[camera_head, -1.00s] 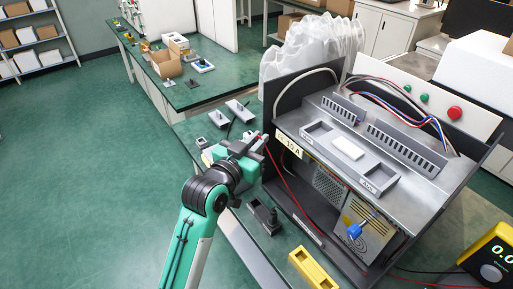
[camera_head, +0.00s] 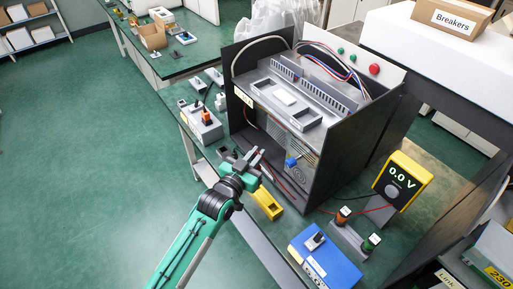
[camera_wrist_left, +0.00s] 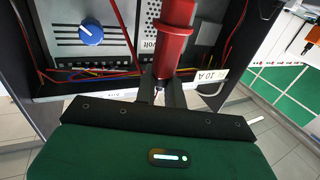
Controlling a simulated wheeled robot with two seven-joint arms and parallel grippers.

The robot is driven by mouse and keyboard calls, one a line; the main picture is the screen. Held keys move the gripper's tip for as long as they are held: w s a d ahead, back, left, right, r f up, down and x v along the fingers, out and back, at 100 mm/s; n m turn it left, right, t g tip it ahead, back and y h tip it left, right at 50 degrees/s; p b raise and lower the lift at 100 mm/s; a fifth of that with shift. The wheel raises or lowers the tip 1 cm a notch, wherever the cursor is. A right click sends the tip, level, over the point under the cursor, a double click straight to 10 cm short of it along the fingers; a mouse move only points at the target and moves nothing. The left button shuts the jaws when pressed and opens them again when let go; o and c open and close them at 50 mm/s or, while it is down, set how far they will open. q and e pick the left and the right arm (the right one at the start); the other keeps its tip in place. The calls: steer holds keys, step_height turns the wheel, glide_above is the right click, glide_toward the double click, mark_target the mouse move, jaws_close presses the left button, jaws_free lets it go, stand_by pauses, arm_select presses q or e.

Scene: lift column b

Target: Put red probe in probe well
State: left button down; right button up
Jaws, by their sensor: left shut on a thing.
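My left gripper (camera_head: 256,157) is in front of the open grey cabinet (camera_head: 292,110). In the left wrist view it is shut on the red probe (camera_wrist_left: 171,42), a thick red handle with a collar, held between the fingers (camera_wrist_left: 162,92). The probe's far end is out of that frame. A yellow block (camera_head: 267,203) with a dark opening in its top lies on the bench below the gripper. I cannot tell which thing is the probe well. A yellow meter (camera_head: 402,181) reads 0.0 V. My right gripper is not in view.
The cabinet has a blue knob (camera_head: 291,161) and loose wires. A grey box with an orange switch (camera_head: 206,118) is at the left.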

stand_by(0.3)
arm_select(q)
steer(key=shift+f+b, duration=1.15)
steer(key=shift+f, duration=1.05)
steer(key=shift+f+b, duration=0.45)
steer(key=shift+f, duration=0.3)
steer(key=shift+p, duration=0.65)
steer(key=shift+f+b, duration=1.35)
steer(key=shift+f, duration=0.8)
